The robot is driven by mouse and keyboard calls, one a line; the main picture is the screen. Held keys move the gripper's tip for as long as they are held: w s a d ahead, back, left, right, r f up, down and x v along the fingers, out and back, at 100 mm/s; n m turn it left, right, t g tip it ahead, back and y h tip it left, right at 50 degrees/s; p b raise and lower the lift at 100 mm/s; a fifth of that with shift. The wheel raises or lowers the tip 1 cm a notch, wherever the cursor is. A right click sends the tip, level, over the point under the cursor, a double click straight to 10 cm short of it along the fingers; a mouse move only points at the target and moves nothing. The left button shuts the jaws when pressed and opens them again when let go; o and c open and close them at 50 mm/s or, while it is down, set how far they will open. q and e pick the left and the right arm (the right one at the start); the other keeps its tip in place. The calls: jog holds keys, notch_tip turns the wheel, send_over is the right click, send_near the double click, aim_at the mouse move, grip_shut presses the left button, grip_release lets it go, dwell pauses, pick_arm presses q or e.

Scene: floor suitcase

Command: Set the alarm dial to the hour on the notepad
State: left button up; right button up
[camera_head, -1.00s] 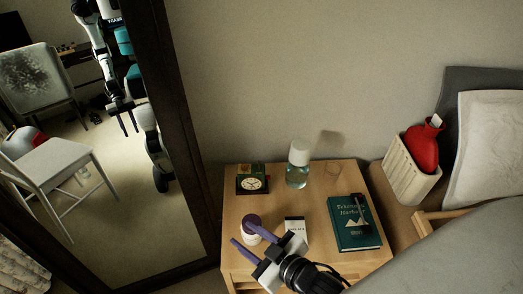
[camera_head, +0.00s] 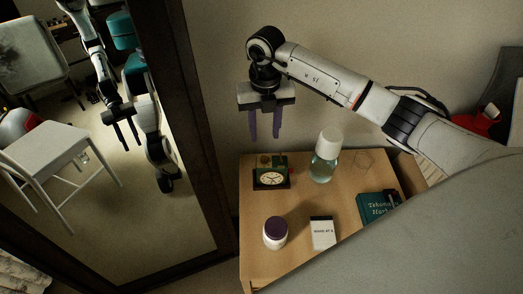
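The alarm clock (camera_head: 271,178), dark with a white round face, stands upright at the back left of the wooden nightstand (camera_head: 289,251). The notepad (camera_head: 322,233) is a small white card near the front, with dark lettering that seems to read "WAKE AT" and a character too small to read. My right gripper (camera_head: 264,124) hangs above and behind the clock, fingers pointing down. Its two purple fingers are apart with nothing between them. My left gripper does not show directly.
A white jar with a purple lid (camera_head: 275,232) stands left of the notepad. A green book (camera_head: 378,207) lies at the right. A mirror (camera_head: 150,220) is at the left; a red item (camera_head: 482,122) is far right.

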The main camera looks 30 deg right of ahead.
aim_at(264, 158)
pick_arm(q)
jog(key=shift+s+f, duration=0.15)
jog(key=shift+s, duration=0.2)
pick_arm(e)
notch_tip(264, 158, down, 10)
jog(key=shift+s, duration=0.1)
grip_shut()
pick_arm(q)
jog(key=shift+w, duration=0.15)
